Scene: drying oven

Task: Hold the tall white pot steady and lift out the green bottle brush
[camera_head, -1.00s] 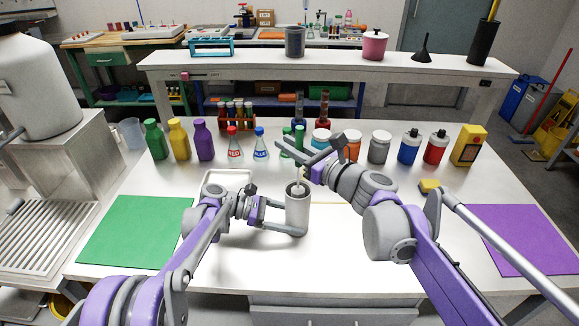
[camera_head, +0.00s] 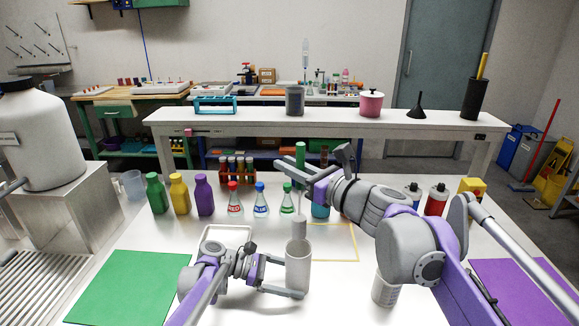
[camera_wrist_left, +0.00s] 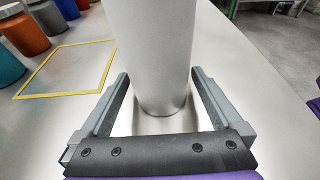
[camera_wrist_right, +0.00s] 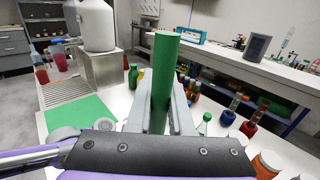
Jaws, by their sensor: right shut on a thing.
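The tall white pot (camera_head: 298,268) stands upright on the white table. My left gripper (camera_head: 290,277) is low at the pot, one finger on each side; it looks open, and I cannot tell whether the fingers touch. The pot also shows between the fingers in the left wrist view (camera_wrist_left: 158,60). My right gripper (camera_head: 300,172) is shut on the green handle of the bottle brush (camera_head: 300,152). The handle also shows in the right wrist view (camera_wrist_right: 165,70). The brush hangs upright above the pot, its pale head (camera_head: 299,226) showing with its lower end near the rim.
A yellow square outline (camera_head: 356,242) lies on the table behind the pot. Bottles and flasks stand along the back, with a test-tube rack (camera_head: 238,170). A green mat (camera_head: 125,285) is at left, a purple mat (camera_head: 515,285) at right. A beaker (camera_head: 386,292) stands under my right arm.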

